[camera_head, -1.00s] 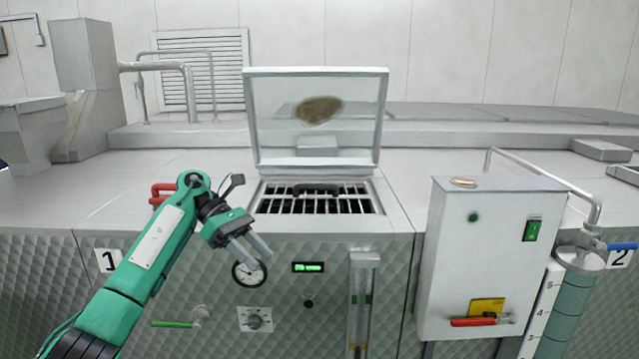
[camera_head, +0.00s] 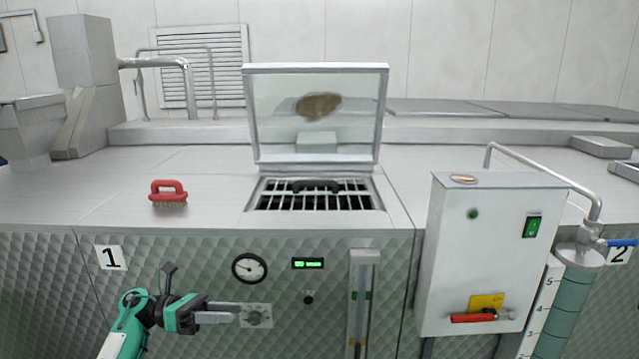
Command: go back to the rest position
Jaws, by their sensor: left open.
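My left gripper (camera_head: 222,312) is low at the left in the head view, in front of the quilted metal front of machine 1. Its fingers point right and overlap the rotary knob (camera_head: 256,316) in the picture; I cannot tell whether they touch it. The gripper is open, with nothing seen between its fingers. My green left arm comes up from the bottom edge. My right gripper is not in view.
A red-handled brush (camera_head: 168,194) stands on the metal top. The hatch lid (camera_head: 317,118) is raised, with a brown smear on it, behind a grate (camera_head: 290,202). A control box (camera_head: 490,255) juts out at the right. A round gauge (camera_head: 249,268) sits above the knob.

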